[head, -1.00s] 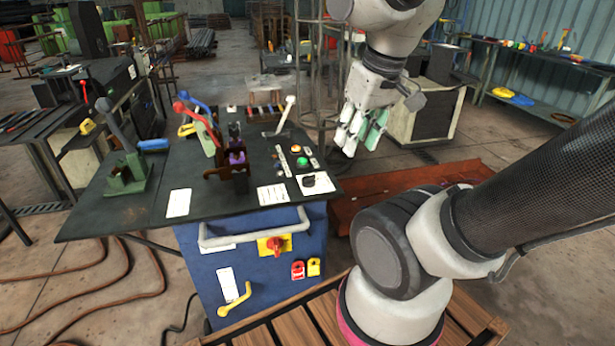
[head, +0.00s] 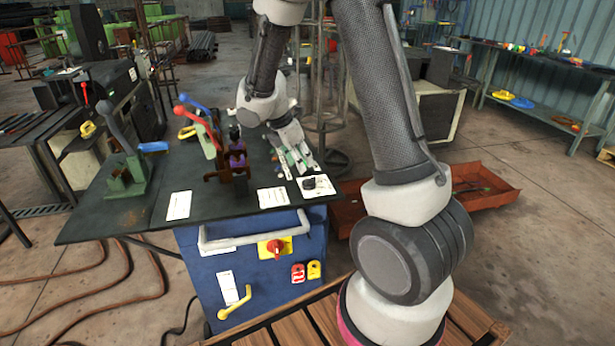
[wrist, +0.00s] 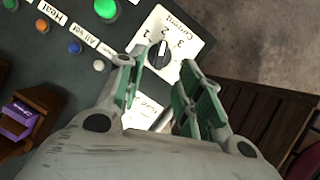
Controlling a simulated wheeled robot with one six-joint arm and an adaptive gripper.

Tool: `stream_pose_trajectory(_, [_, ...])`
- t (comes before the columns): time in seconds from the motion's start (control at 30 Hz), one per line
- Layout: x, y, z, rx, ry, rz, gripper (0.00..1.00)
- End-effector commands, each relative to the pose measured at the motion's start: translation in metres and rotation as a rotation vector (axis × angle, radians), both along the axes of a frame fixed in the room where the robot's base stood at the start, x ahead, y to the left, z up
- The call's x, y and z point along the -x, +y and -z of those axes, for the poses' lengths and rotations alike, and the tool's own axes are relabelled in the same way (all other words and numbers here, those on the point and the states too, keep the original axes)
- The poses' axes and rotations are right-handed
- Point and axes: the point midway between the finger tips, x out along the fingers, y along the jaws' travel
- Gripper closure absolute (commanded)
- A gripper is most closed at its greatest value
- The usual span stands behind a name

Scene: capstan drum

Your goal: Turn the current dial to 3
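The current dial (wrist: 159,55) is a black knob with a white mark on a white plate (wrist: 190,42) labelled "Current", with numbers 1, 2 and 3. The mark points to the plate's upper side, near the 2; its exact setting is hard to tell. In the head view the dial (head: 309,184) is at the bench's front right corner. My gripper (wrist: 157,76) is open and empty, its green-padded fingers apart with the dial showing just beyond the gap between their tips. In the head view my gripper (head: 297,168) hangs over the panel just behind the dial, apparently not touching it.
A green button (wrist: 106,8) and several small coloured lamps with labels lie left of the dial. A purple part in a brown holder (head: 238,160) and coloured levers (head: 200,120) stand further left on the dark bench (head: 140,222). A red tray (head: 480,185) lies right of the bench.

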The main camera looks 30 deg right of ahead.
Motion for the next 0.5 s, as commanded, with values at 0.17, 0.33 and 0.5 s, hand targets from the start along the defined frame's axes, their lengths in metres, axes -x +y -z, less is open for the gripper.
stream_pose_trajectory(0.17, [0.0,-0.007,0.015,0.002,0.017,-0.032,0.64])
stream_pose_trajectory(0.33, [-0.001,-0.018,0.042,0.0,0.017,-0.028,0.64])
stream_pose_trajectory(0.5, [-0.002,-0.027,0.063,0.001,0.016,-0.027,0.64])
